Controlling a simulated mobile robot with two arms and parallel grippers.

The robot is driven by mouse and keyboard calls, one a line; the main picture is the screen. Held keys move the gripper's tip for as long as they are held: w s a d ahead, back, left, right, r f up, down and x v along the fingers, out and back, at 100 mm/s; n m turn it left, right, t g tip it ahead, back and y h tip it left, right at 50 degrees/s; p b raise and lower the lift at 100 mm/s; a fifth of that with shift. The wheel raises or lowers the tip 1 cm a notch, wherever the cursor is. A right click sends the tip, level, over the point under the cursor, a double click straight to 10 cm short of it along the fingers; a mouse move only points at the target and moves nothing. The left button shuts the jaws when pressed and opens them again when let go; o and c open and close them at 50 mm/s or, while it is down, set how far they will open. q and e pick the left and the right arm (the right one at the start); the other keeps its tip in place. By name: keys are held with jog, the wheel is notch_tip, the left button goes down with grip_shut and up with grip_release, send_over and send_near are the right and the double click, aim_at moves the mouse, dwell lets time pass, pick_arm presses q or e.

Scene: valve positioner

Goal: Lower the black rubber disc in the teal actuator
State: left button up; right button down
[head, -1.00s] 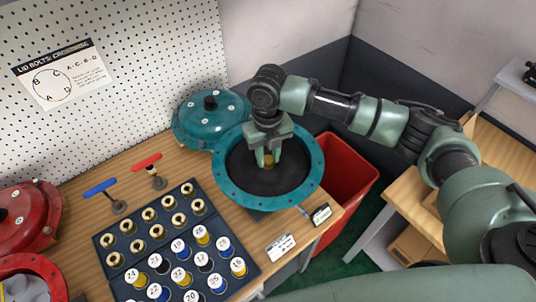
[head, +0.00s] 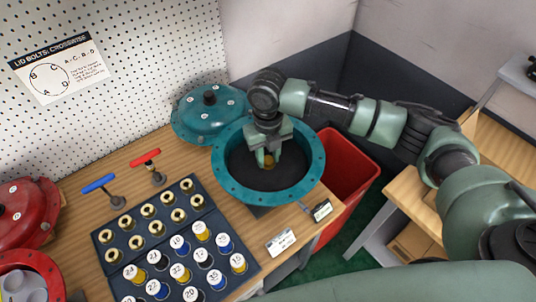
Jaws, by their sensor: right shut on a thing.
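The teal actuator (head: 314,171) is an open round bowl with a bolt-holed flange, standing on the wooden bench. The black rubber disc (head: 262,181) lies inside it, below the flange, with the dark inner wall showing around it. My right gripper (head: 268,160) points down into the bowl and is shut on the brass-coloured piece at the disc's middle. The gripper hides part of the disc's far side. Whether the disc touches the bowl's floor cannot be seen. My left gripper is not in view.
A teal lid (head: 209,113) lies behind the actuator. A dark tray (head: 118,268) of brass parts and numbered cylinders is at the front left. Red and blue T-handles (head: 99,183) stand behind it. A red bin (head: 352,170) is to the right, a red actuator (head: 52,270) at the left edge.

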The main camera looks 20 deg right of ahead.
jog(key=c, duration=1)
grip_release()
jog(key=shift+f, duration=0.1)
notch_tip(320, 180, up, 7)
jog(key=shift+r+b, duration=0.1)
jog(key=shift+b, duration=1)
jog(key=shift+r, duration=0.35)
